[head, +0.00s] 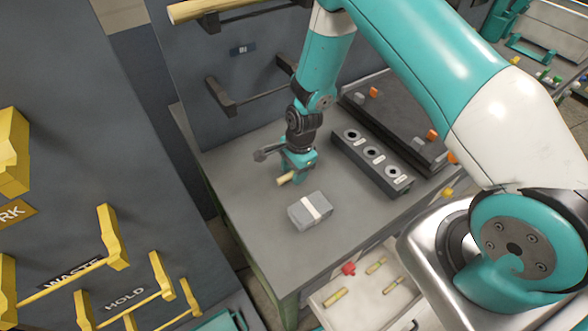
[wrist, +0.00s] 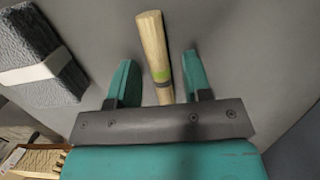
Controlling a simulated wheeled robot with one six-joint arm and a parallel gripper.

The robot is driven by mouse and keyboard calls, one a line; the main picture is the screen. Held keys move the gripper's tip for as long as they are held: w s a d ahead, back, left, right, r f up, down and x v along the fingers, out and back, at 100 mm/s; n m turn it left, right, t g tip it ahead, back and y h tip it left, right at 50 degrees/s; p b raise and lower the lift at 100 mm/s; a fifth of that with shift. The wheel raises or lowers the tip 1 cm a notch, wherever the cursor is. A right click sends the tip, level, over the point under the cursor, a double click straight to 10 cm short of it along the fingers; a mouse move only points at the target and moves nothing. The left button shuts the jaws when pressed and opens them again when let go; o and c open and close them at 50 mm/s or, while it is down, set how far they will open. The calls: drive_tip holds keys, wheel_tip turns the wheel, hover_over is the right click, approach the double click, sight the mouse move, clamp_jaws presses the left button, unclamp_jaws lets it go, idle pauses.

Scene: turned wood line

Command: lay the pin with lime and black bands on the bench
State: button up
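The pin (wrist: 153,42) is pale wood with a lime band and a dark band near my gripper. My gripper (head: 298,170) is low over the grey bench (head: 245,205). In the wrist view its two teal fingers stand on either side of the pin, with a narrow gap showing on each side. The gripper looks open around the pin. In the head view one pale end of the pin (head: 286,179) sticks out to the left of the gripper, at or very near the bench top; the rest is hidden.
A grey block with a white band (head: 310,210) lies on the bench in front of my gripper. A dark rack with several round holes (head: 372,153) stands to the right, before a black tray (head: 400,115). A drawer (head: 365,300) holding several pins is below. The bench's left front is clear.

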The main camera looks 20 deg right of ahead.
drive_tip(key=shift+r, duration=0.1)
drive_tip(key=shift+r+p, duration=0.25)
drive_tip(key=shift+p, duration=0.05)
drive_tip(key=shift+w+r+b, duration=0.1)
drive_tip(key=shift+r+b, duration=0.2)
drive_tip(key=shift+b, duration=0.15)
wheel_tip(320, 180, up, 11)
drive_tip(key=d+b, duration=0.2)
drive_tip(key=b, duration=0.1)
drive_tip(key=s+a+r+n+y, duration=0.1)
drive_tip(key=s+a+r+n, duration=0.1)
drive_tip(key=s+r+n, duration=0.3)
drive_tip(key=s+a+r+n, duration=0.2)
drive_tip(key=a+r+n, duration=0.15)
drive_tip(key=r, duration=0.45)
drive_tip(key=s+r+n, duration=0.4)
drive_tip(key=s+n, duration=0.3)
drive_tip(key=s, duration=0.1)
drive_tip(key=s+a+r+n+y, duration=0.1)
drive_tip(key=s+r+n, duration=0.3)
drive_tip(key=s+n, duration=0.3)
drive_tip(key=shift+s+r, duration=0.2)
drive_tip(key=shift+s, duration=0.45)
drive_tip(key=shift+a+n, duration=0.1)
drive_tip(key=shift+n, duration=0.15)
